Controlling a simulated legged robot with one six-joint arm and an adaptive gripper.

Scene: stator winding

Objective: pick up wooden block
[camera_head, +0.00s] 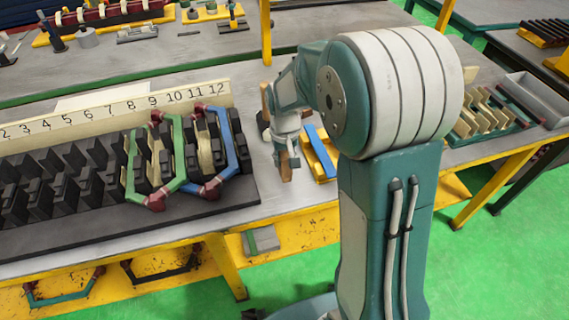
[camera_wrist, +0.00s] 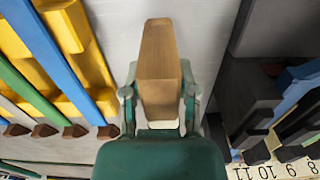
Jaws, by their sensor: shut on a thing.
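The wooden block (camera_wrist: 159,60) is brown and long. In the wrist view it sits between the two fingers of my gripper (camera_wrist: 159,92), which is shut on it. The block sticks out past the fingertips. In the head view my gripper (camera_head: 285,128) is over the table to the right of the slotted stator block, and brown wood (camera_head: 284,166) shows at its lower end. The fingers are partly hidden there, and I cannot tell whether the block touches the table.
The dark stator block (camera_head: 230,196) holds a green coil (camera_head: 177,140) and a blue coil (camera_head: 239,147) in front of a numbered strip (camera_head: 100,114). A yellow holder with a blue bar (camera_head: 320,152) lies close to the right of my gripper. A grey tray (camera_head: 540,98) stands at far right.

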